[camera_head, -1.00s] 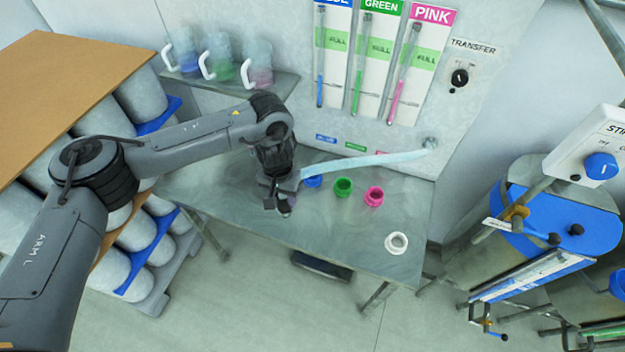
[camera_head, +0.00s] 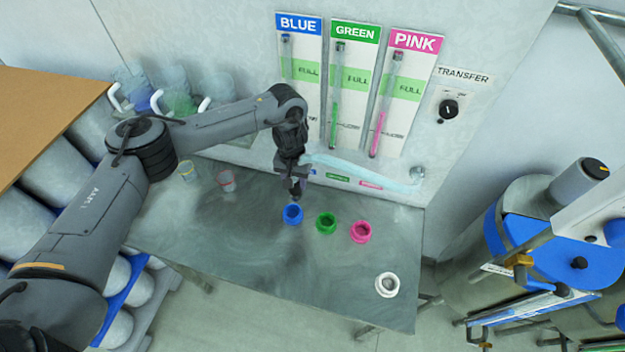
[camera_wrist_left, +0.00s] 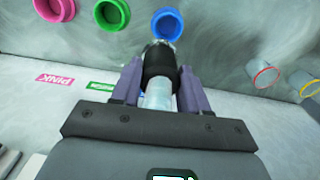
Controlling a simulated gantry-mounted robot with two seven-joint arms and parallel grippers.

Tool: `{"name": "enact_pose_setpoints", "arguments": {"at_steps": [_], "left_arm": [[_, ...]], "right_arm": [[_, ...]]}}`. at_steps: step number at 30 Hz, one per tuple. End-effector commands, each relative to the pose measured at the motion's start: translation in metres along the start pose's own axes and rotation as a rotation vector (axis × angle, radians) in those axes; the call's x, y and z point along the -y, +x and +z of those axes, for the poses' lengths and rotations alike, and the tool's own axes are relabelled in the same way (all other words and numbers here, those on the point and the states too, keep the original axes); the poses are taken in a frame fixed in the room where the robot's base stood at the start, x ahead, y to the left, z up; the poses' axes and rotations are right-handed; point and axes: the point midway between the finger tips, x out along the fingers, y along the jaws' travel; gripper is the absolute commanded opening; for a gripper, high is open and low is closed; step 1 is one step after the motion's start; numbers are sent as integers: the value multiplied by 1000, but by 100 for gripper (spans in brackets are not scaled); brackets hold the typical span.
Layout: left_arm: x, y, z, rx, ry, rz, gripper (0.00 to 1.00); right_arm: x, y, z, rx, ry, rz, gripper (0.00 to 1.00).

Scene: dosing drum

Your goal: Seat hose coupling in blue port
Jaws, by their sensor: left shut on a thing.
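My left gripper (camera_head: 296,188) is shut on the hose coupling, which shows in the left wrist view as a black sleeve (camera_wrist_left: 161,62) with a metal tip, between the two fingers. A pale translucent hose (camera_head: 365,170) runs from it to a fitting on the wall panel at the right. The blue port (camera_head: 292,215) is an open blue ring on the metal table, just below the gripper in the head view. In the left wrist view the blue port (camera_wrist_left: 168,22) lies just beyond the coupling's tip; contact cannot be told. My right gripper is not in view.
Green (camera_head: 326,223), pink (camera_head: 361,232) and white (camera_head: 387,285) ports stand to the right on the table (camera_head: 240,265). Two small cups (camera_head: 226,180) stand at its back left. The wall panel with level tubes rises behind. The front left of the table is clear.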

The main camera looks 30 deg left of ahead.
Motion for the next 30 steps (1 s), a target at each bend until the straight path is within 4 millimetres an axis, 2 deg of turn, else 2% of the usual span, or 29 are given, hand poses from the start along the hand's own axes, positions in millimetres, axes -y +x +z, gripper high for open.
{"name": "enact_pose_setpoints", "arguments": {"at_steps": [1,3,11,30], "left_arm": [[10,6,3,3,-16,-2,1],[15,12,5,3,-24,-1,1],[16,23,7,0,-24,1,1],[16,61,8,1,-24,1,1]], "right_arm": [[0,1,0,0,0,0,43],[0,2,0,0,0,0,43],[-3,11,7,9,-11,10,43],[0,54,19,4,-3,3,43]]}}
